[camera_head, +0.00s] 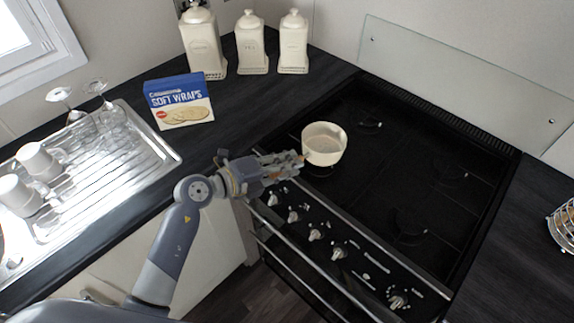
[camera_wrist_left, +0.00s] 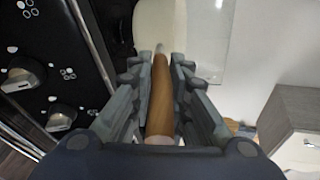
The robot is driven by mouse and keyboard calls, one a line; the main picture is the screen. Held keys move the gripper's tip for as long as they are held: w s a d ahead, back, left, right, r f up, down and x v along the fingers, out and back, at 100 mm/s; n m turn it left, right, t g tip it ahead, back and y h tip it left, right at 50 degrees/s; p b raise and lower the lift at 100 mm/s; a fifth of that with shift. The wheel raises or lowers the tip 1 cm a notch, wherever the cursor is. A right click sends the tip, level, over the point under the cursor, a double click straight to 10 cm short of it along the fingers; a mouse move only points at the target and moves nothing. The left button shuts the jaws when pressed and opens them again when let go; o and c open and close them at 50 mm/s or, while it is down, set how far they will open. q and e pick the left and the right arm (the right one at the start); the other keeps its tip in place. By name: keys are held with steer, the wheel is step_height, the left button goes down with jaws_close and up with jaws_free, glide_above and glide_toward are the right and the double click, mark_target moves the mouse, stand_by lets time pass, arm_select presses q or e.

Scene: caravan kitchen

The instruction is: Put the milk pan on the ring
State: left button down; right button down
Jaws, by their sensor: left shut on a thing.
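The milk pan (camera_head: 324,146) is a small cream pan over the near-left part of the black hob (camera_head: 385,200). Its wooden handle (camera_wrist_left: 159,95) lies between the fingers of my left gripper (camera_head: 292,162), which is shut on it. In the left wrist view the cream pan body (camera_wrist_left: 160,25) shows at the top, beyond the handle. The pan looks upright, at or just above the near-left ring; I cannot tell whether it touches. The ring under it is mostly hidden by the pan. My right gripper is not in view.
Control knobs (camera_head: 315,235) line the cooker's front. Left of the hob are a soft wraps box (camera_head: 180,102), cream canisters (camera_head: 251,45), and a metal drainer (camera_head: 150,150) with mugs (camera_head: 38,160) and glasses. A wire rack (camera_head: 563,225) stands at the far right. The other rings are clear.

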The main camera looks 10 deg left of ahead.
arm_select(q)
steer(key=shift+w+f, duration=0.1)
steer(key=shift+f, duration=0.35)
steer(key=c, duration=1.8)
jaws_free()
steer(key=shift+f, duration=0.2)
steer(key=shift+c, duration=0.2)
steer(key=o, duration=0.3)
steer(key=shift+r, duration=0.1)
steer(key=b+v, duration=0.2)
steer(key=v, duration=1)
